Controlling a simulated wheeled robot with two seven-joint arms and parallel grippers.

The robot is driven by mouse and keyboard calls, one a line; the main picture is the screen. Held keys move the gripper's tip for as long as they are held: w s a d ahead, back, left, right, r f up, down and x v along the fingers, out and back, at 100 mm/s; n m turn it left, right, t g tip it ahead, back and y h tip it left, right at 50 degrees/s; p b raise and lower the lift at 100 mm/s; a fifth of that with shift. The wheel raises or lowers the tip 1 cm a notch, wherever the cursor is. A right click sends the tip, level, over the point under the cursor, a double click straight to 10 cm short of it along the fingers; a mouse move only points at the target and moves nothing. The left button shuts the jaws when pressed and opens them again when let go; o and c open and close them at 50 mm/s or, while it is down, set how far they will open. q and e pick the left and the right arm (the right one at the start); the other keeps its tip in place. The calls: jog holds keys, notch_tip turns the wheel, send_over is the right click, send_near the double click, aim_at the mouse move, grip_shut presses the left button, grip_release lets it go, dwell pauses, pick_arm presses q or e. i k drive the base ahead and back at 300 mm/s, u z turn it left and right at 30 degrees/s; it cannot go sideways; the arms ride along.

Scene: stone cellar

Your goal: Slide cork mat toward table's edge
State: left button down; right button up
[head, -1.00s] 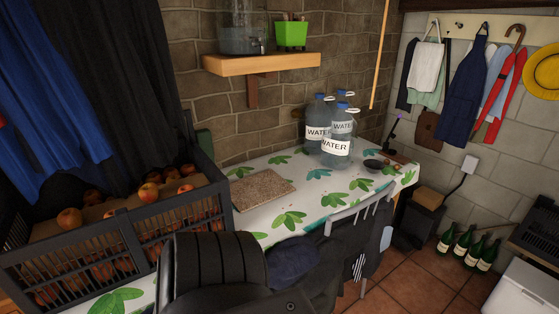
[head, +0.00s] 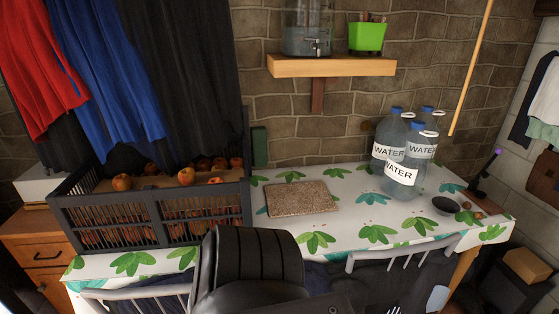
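The cork mat (head: 300,198) is a brown speckled rectangle. It lies flat on the table (head: 345,238), which has a white cloth with green leaves. In the head view the mat is left of the table's middle, between the crate and the water bottles, with nothing on it. Bare cloth shows between the mat and the table's front edge. Neither of my grippers shows in the head view. A black padded shape in the lower middle partly hides the table's front edge.
A dark crate of apples (head: 150,232) stands left of the mat. Several water bottles (head: 402,172) and a small dark bowl (head: 446,205) stand to the right. Chairs (head: 405,252) are along the front edge. A wooden shelf (head: 331,67) hangs above the table.

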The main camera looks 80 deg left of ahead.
aim_at(284, 200)
jog(key=u, duration=0.75)
jog(key=i, duration=0.7)
jog(key=u, duration=0.8)
